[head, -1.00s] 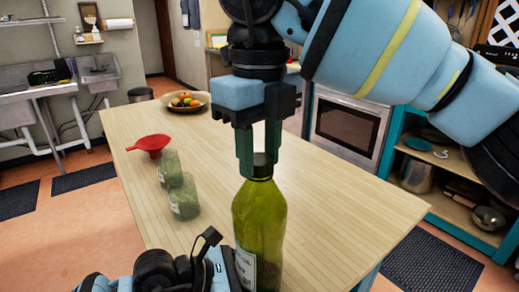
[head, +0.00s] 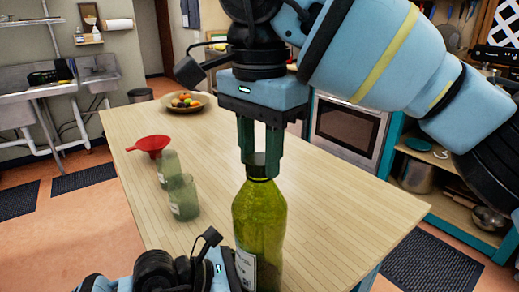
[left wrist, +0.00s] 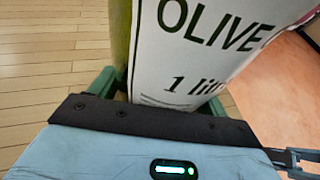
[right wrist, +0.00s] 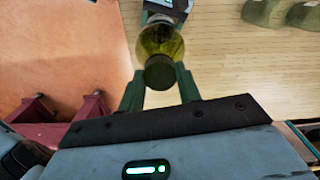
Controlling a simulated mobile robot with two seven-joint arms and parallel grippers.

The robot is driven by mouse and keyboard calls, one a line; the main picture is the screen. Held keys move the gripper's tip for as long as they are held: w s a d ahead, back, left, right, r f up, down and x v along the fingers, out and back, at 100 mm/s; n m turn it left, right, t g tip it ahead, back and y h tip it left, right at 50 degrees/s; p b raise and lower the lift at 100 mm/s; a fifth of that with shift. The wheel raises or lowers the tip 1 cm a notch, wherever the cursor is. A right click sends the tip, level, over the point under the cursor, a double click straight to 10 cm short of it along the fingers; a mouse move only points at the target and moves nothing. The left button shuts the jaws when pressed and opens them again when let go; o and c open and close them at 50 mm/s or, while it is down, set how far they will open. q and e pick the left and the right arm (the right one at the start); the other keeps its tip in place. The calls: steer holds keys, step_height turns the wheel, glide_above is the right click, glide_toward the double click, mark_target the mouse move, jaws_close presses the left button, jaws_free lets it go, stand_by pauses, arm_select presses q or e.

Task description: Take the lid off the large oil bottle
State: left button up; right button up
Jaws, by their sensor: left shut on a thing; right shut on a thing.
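The large oil bottle (head: 258,216) is green glass and stands upright near the front of the table in the head view. Its label fills the left wrist view (left wrist: 195,45), reading "OLIVE" and "1 lit". The dark lid (head: 262,166) is on the bottle's neck; it also shows in the right wrist view (right wrist: 160,72). My right gripper (head: 260,160) points down from above and is shut on the lid. My left gripper (left wrist: 160,82) is shut on the bottle's body, low down; its fingers are partly hidden behind the bottle.
Two smaller green glass bottles (head: 183,197) (head: 168,167) and a red funnel (head: 150,145) are left of the large bottle. A fruit bowl (head: 184,103) is at the table's far end. The wooden table (head: 335,205) is clear to the right.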

mark_target(260, 158)
steer(key=n, duration=1.1)
steer(key=shift+n, duration=0.4)
steer(key=shift+r, duration=0.3)
steer(key=shift+r, duration=0.8)
steer(key=shift+r, duration=2.05)
